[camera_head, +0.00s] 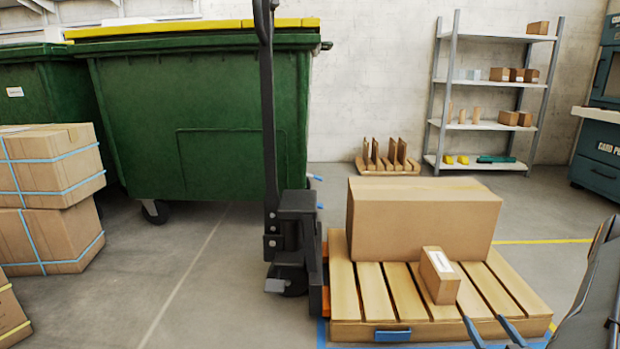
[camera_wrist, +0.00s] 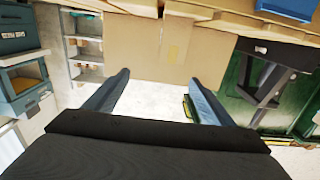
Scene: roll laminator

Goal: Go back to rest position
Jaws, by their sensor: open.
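My gripper (camera_head: 491,325) is at the lower right of the head view, in front of the right part of the wooden pallet. Its two blue-tipped fingers are apart, with nothing seen between them. In the wrist view, which looks upside down, my open gripper (camera_wrist: 158,80) has its fingers spread in front of a large cardboard box (camera_wrist: 150,45). In the head view this large box (camera_head: 420,222) sits on the pallet (camera_head: 345,290). A small labelled box (camera_head: 439,277) stands in front of it on the slats. I cannot tell the exact gap between my fingers and the pallet.
A pallet jack (camera_head: 296,240) stands at the pallet's left side. A green bin (camera_head: 200,120) is behind it. Strapped boxes (camera_head: 50,170) are stacked at the left. A shelf rack (camera_head: 490,90) and a blue-grey machine (camera_head: 597,155) are at the back right. Floor at left centre is clear.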

